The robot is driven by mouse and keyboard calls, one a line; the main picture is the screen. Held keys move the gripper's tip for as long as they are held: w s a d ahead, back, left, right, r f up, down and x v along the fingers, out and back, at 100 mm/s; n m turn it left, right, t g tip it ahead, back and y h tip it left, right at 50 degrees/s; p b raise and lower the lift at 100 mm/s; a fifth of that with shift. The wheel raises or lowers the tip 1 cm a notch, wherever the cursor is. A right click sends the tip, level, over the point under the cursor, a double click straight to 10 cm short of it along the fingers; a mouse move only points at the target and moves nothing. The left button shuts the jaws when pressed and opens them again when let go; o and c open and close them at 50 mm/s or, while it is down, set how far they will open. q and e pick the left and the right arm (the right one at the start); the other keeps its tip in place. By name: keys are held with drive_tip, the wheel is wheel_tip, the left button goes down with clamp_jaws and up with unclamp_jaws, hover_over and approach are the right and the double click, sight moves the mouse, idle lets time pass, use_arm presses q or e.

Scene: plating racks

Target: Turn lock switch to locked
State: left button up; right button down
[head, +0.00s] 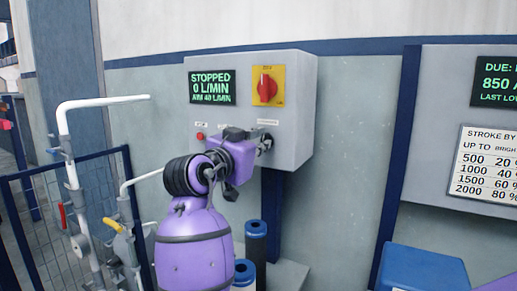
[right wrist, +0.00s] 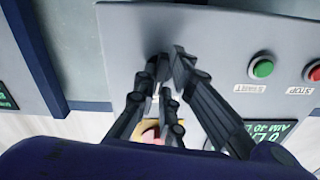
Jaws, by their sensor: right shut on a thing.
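The lock switch is on the lower right of the grey control box (head: 302,110). My right gripper (head: 264,143) covers most of it in the head view. In the right wrist view, the fingers of my right gripper (right wrist: 168,72) come together on the small dark switch against the box face. The fingers hide the switch, so I cannot tell which way it points. My left gripper is in neither view.
The box carries a display (head: 211,88) reading "STOPPED 0 L/MIN" and a red rotary switch (head: 266,88) on a yellow plate. A green button (right wrist: 263,68) and a red button (right wrist: 314,72) sit beside the fingers. White pipes (head: 68,150) stand left.

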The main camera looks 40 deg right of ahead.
use_arm(q)
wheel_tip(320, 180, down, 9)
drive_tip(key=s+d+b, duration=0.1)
drive_tip(key=b, duration=0.9)
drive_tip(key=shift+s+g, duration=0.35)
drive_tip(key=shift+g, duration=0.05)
use_arm(e)
drive_tip(key=m, duration=1.5)
drive_tip(key=shift+m, duration=0.4)
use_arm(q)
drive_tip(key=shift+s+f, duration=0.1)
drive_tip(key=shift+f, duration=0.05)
use_arm(e)
drive_tip(key=c, duration=1.8)
unclamp_jaws()
drive_tip(key=shift+s, duration=0.1)
drive_tip(key=shift+c, duration=0.2)
drive_tip(key=v, duration=1.2)
